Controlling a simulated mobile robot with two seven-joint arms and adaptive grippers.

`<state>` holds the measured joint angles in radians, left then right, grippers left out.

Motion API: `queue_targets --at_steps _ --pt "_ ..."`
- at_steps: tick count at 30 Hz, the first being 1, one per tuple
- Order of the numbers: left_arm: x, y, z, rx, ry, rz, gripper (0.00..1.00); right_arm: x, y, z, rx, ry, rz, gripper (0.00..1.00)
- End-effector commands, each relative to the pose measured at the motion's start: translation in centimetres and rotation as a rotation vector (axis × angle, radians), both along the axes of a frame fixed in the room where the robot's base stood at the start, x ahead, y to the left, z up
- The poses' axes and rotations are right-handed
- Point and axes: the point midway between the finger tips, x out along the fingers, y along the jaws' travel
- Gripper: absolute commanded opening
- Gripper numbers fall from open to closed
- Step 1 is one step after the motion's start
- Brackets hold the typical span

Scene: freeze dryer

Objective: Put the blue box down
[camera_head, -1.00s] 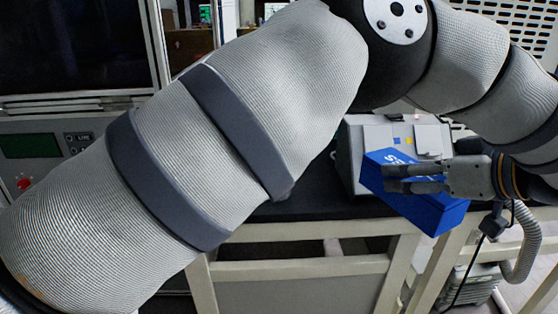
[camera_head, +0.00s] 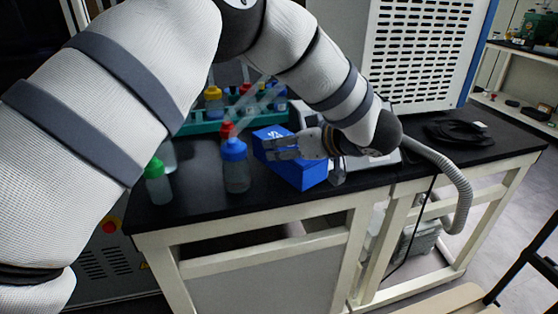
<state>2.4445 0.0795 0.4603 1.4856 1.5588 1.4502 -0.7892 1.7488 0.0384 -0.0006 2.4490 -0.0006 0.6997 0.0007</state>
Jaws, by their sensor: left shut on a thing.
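The blue box (camera_head: 308,175) is in the middle of the head view, tilted in the picture, with small white markings on its top. My left gripper (camera_head: 272,149) reaches it from the right and is shut on it, its fingers lying across the box's upper side. The box shows over the front part of the black bench top (camera_head: 205,205). I cannot tell whether its underside touches the bench. My right gripper is not in view.
Left of the box stand a blue-capped bottle (camera_head: 236,168) and a green-capped bottle (camera_head: 157,182). Behind is a teal rack (camera_head: 200,128) with several capped bottles. A grey hose (camera_head: 455,180) hangs over the right front edge. Black cable (camera_head: 458,132) lies at the right.

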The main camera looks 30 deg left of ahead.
Motion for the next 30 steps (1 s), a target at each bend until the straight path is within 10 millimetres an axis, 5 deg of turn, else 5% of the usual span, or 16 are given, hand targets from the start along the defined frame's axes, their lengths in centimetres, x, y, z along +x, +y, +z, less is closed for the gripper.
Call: queue_targets --at_steps 5,11,21,22,30 --pt "-0.2 1.2 -1.3 0.001 0.0 0.001 0.27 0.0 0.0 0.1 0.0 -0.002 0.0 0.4" --pt "-0.3 1.9 -5.3 0.001 0.003 -0.001 0.27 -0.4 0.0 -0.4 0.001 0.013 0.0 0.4" --pt "-0.3 1.9 -5.6 0.0 -0.002 0.0 0.27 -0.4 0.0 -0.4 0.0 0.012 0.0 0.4" --pt "-0.3 1.9 -5.5 0.0 -0.002 0.0 0.66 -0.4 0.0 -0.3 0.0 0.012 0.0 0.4" --pt "-0.3 1.9 -5.5 0.0 -0.002 0.0 0.68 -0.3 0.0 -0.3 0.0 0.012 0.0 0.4"
